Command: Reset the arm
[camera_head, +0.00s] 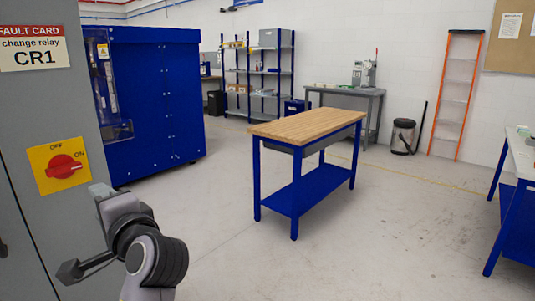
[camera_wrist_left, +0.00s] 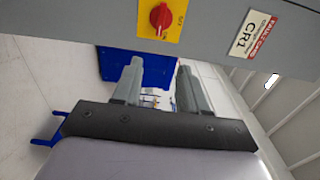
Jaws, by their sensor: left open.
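My left arm comes in at the lower left of the head view, in front of a grey cabinet (camera_head: 25,190). My left gripper (camera_wrist_left: 155,85) shows in the left wrist view with its two grey fingers apart and nothing between them. A red rotary switch (camera_head: 63,167) on a yellow plate, marked OFF and ON, is on the cabinet close to the gripper. The switch also shows in the wrist view (camera_wrist_left: 159,17). A card reading FAULT CARD, change relay CR1 (camera_head: 33,47), is above the switch. My right gripper is in neither view.
A blue machine (camera_head: 160,95) stands behind the cabinet. A wood-topped blue workbench (camera_head: 308,122) stands in mid-room with open floor around it. Shelves (camera_head: 258,75), a grey table (camera_head: 345,91), a bin (camera_head: 402,136) and an orange ladder (camera_head: 457,95) line the back wall. Another table (camera_head: 522,155) is at right.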

